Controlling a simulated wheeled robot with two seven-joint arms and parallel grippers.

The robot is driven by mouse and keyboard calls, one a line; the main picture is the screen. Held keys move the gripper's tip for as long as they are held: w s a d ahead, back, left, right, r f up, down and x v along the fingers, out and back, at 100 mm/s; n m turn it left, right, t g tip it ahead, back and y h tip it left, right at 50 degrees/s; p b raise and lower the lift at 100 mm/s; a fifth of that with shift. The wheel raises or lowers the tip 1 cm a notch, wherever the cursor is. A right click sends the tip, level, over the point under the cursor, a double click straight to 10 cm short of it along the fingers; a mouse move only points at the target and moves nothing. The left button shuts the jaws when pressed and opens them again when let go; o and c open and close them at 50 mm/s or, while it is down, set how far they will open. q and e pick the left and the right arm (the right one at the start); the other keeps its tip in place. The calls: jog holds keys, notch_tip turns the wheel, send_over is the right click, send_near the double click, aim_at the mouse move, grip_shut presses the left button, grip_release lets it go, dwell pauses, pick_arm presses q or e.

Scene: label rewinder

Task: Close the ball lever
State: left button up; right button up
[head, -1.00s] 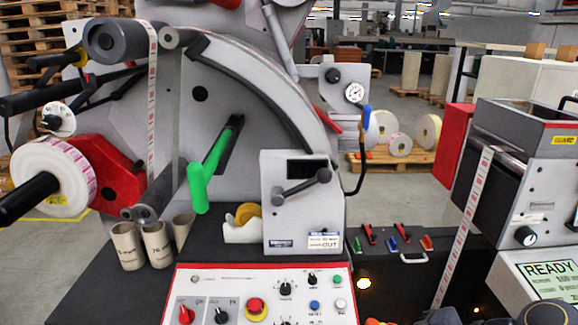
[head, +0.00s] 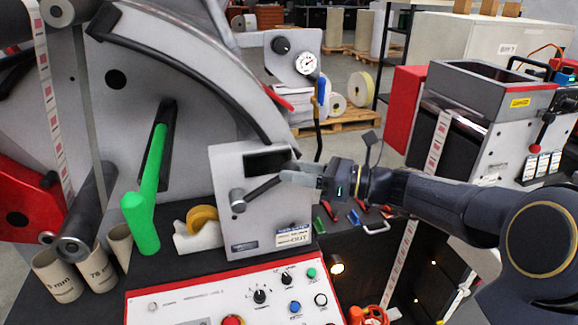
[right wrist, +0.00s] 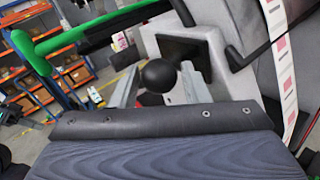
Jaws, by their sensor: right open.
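The ball lever (head: 262,189) is a dark grey arm on the front of the light grey box (head: 232,165). It slopes up to the right from its round pivot. Its ball end is mostly hidden by my right gripper (head: 292,173) in the head view. In the right wrist view, the black ball (right wrist: 158,76) sits between the two fingers of my open right gripper (right wrist: 160,84). The fingers stand apart on either side of it; I cannot tell whether either one touches. My left gripper is not in view.
A green handle (head: 147,200) stands left of the box, with a tape dispenser (head: 197,232) between them. The red-edged control panel (head: 240,290) lies below. A second machine (head: 490,120) stands to the right.

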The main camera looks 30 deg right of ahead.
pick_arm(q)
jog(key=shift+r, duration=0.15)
pick_arm(e)
jog(key=shift+w+a, duration=0.5)
grip_shut()
